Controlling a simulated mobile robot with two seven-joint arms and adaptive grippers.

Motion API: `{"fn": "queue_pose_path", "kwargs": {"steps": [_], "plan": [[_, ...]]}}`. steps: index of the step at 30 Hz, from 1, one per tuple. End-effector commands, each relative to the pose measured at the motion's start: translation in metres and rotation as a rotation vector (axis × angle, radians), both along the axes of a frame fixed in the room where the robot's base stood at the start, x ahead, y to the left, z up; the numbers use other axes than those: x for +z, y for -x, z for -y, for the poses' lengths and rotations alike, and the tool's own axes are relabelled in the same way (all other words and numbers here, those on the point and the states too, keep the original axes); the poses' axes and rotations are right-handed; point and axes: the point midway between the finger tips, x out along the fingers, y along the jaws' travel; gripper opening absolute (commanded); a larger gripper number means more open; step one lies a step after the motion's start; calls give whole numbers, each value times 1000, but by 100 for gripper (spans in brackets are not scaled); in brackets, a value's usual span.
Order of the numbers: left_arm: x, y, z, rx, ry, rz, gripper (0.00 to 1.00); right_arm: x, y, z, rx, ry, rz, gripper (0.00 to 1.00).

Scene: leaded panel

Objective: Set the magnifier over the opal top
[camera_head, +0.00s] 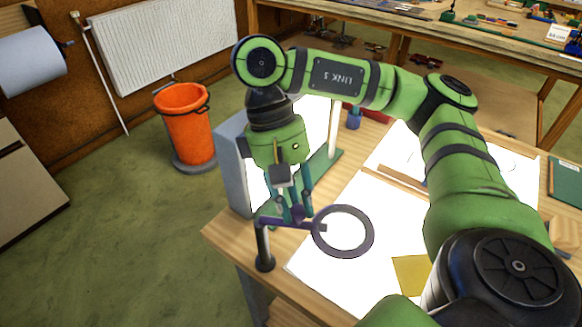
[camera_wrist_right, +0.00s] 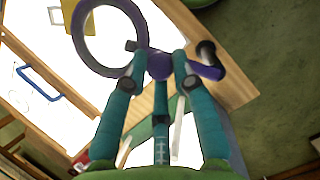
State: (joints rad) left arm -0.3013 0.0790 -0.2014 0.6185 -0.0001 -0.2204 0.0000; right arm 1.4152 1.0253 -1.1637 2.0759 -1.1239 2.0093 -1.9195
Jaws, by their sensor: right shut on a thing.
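The magnifier has a dark ring (camera_head: 370,232), a purple arm and a short dark post with a round foot (camera_head: 265,263). My right gripper (camera_head: 293,212) is shut on its purple arm, between ring and post. In the right wrist view the fingertips (camera_wrist_right: 159,65) close around a purple knob, with the ring (camera_wrist_right: 75,35) at upper left. The bright white opal top (camera_head: 375,282) lies on the wooden table. The ring appears over its left part, and the foot appears at the table's left edge. I cannot tell whether the foot touches anything. My left gripper is not in view.
A yellow sheet (camera_head: 411,273) lies on the white top near my right arm. A wooden strip (camera_head: 402,182) lies farther back. A grey upright panel (camera_head: 235,172) stands at the table's left. An orange bucket (camera_head: 186,125) is on the floor; a cluttered bench (camera_head: 400,18) stands behind.

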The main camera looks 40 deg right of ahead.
Motion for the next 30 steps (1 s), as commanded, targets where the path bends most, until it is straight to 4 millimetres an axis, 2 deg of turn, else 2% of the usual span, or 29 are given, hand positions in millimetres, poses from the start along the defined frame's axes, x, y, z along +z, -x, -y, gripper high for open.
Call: {"fn": "queue_pose_path", "kwargs": {"steps": [8,9,10,23,30], "plan": [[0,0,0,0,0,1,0,1,1,1,1,3,0,0],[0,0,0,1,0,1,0,1,1,1,1,3,0,42],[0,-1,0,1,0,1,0,1,1,1,1,3,0,50],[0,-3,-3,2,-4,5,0,3,-1,0,-1,1,1,50],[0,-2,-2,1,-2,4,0,27,-11,1,-3,3,7,50]]}}
